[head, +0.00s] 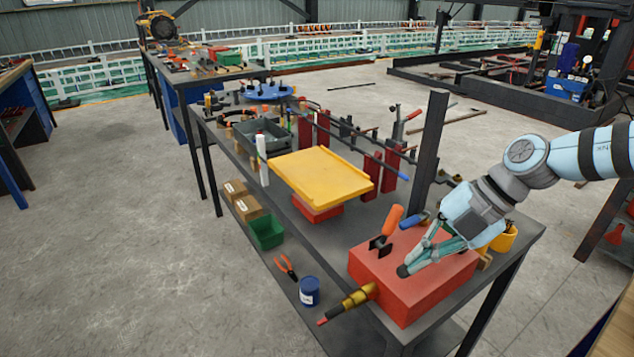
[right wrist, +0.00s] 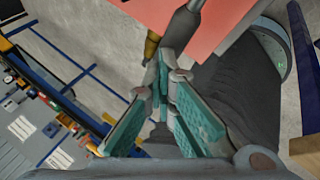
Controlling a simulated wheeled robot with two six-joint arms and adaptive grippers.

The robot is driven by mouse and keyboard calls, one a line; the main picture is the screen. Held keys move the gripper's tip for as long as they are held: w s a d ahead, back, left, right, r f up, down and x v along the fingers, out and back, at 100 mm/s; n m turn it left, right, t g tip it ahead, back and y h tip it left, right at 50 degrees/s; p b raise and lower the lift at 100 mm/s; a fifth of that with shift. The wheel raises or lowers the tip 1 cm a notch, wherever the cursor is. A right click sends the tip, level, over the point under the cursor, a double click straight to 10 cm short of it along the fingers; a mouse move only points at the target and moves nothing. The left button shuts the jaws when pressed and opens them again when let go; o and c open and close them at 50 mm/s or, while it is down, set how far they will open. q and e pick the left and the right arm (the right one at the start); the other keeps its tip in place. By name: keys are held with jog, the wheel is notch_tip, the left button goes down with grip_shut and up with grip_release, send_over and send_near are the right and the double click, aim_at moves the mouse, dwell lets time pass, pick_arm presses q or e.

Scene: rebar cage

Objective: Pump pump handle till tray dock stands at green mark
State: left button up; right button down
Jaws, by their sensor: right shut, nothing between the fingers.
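A red pump box (head: 425,283) sits at the near end of the bench. An orange grip (head: 391,219) rises tilted from a black bracket on its top, and a blue grip (head: 414,219) lies beside it, close to my right gripper. I cannot tell for sure which is the pump handle. The yellow tray dock (head: 320,176) stands above a red base (head: 317,208), near an upright white post (head: 262,160). The green mark is too small to make out. My right gripper (head: 404,270) is shut and empty, pointing down at the box top, which also shows in the right wrist view (right wrist: 225,25).
A dark upright post (head: 428,150) stands behind the box. A brass fitting (head: 360,296) sticks out at its front left. A yellow cup (head: 504,238) stands at the right. A green bin (head: 266,233), a blue can (head: 309,291) and pliers (head: 286,267) are on the lower shelf.

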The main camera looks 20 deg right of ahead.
jog(key=w+d+r+p, duration=0.1)
jog(key=d+r+p, duration=0.2)
jog(key=r+p, duration=0.4)
jog(key=shift+r, duration=0.4)
jog(key=shift+f, duration=0.1)
dwell(0.5)
